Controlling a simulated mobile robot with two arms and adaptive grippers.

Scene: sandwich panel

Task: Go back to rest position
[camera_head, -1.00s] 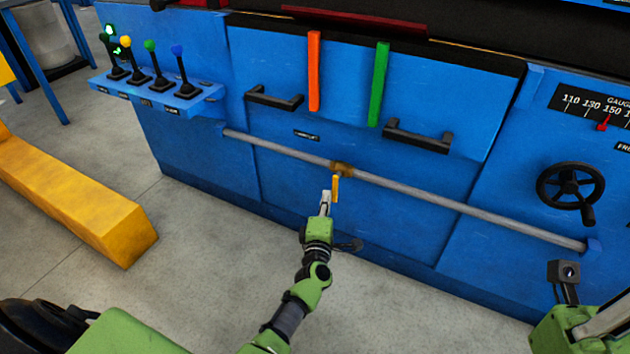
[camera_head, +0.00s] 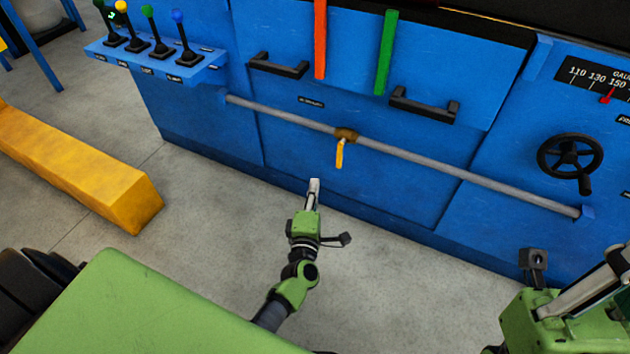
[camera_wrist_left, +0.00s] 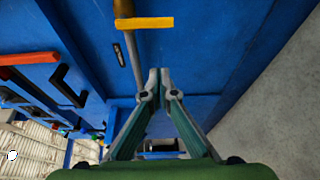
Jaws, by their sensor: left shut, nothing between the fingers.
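My left gripper (camera_head: 314,186) is shut and empty, held over the grey floor in front of the blue machine panel (camera_head: 390,185). In the left wrist view its two fingers (camera_wrist_left: 160,72) meet at the tips. The yellow valve lever (camera_head: 340,154) hangs from the grey pipe (camera_head: 450,176), apart from and a little above the fingertips in the head view. The lever also shows in the left wrist view (camera_wrist_left: 146,23), beyond the fingertips. Part of my right arm shows at the lower right of the head view; its fingers cannot be made out.
Several coloured-knob levers stand on a blue shelf (camera_head: 155,60). Black handles (camera_head: 278,66), an orange bar (camera_head: 320,40), a green bar (camera_head: 386,52) and a black handwheel (camera_head: 570,158) are on the panel. A yellow beam (camera_head: 80,170) lies left. Floor between is clear.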

